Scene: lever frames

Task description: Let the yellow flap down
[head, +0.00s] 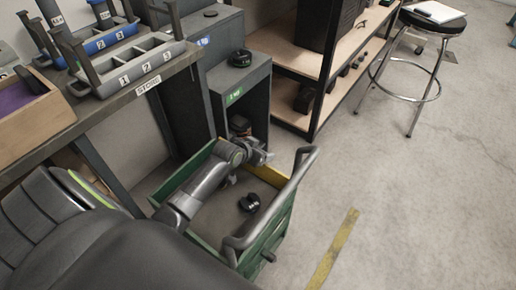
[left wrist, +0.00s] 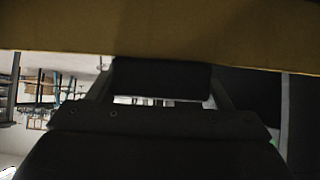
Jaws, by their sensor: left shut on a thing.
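The yellow flap (head: 270,176) is at the far side of a green cart (head: 262,243) and looks upright. My left arm reaches over the cart, and its gripper (head: 262,156) is at the flap's top edge. In the left wrist view the flap (left wrist: 160,28) fills the top of the picture as a broad yellow band, right against the dark gripper. The gripper is shut on the flap; the fingertips are largely hidden. My right gripper is in neither view.
A small black object (head: 250,202) lies on the cart's floor. A grey cabinet (head: 240,85) stands just behind the cart. A bench with numbered trays (head: 125,75) is at the left. Open floor lies right of the cart, with a stool (head: 432,22) farther back.

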